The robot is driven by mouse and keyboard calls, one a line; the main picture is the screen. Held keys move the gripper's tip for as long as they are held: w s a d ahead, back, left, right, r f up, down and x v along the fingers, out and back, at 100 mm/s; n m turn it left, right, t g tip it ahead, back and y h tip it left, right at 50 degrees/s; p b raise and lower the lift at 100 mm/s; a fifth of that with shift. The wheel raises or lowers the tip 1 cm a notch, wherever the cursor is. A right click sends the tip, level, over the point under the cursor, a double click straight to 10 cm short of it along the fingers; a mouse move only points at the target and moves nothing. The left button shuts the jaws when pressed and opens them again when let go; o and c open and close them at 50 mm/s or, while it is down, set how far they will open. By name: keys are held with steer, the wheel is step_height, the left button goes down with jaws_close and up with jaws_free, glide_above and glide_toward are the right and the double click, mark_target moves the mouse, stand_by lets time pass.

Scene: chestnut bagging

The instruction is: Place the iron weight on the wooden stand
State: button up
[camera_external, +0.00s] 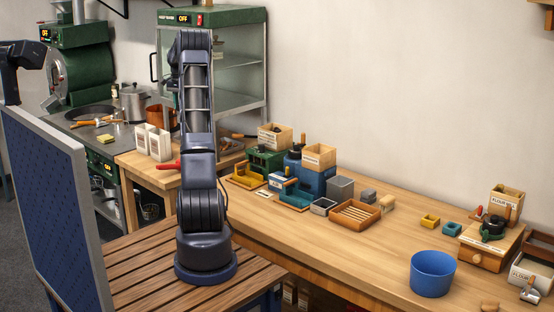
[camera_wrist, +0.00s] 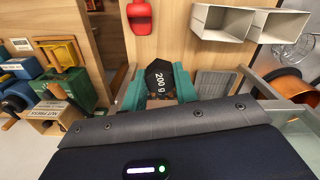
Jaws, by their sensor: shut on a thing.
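In the wrist view, my gripper (camera_wrist: 157,88) has its teal fingers shut on a black iron weight (camera_wrist: 158,76) marked "200 g". The weight's top faces the camera, and its lower part is hidden between the fingers. A wooden surface (camera_wrist: 205,58) shows beyond it; I cannot tell whether the weight touches anything below. In the external view, my upright arm hides the gripper and the weight. I cannot clearly pick out the wooden stand in either view.
White open boxes (camera_wrist: 232,22) and a red object (camera_wrist: 139,17) are near the gripper. Green and blue machines (camera_external: 312,180), a slatted wooden tray (camera_external: 356,214) and grey blocks (camera_external: 340,188) crowd the bench's middle.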

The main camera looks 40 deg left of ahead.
steer(key=s+a+f+m, duration=0.1)
steer(key=s+a+f, duration=0.2)
steer(key=s+a, duration=0.45)
steer(key=s+a+f+m, duration=0.2)
steer(key=s+a, duration=0.3)
steer(key=a, duration=0.5)
glide_toward(142, 162)
steer(key=f, duration=0.6)
steer(key=shift+w+a+f, duration=0.15)
steer(key=shift+a+f, duration=0.05)
steer(key=shift+a, duration=0.05)
steer(key=shift+f, duration=0.15)
steer(key=o, duration=1.1)
step_height(142, 162, up, 12)
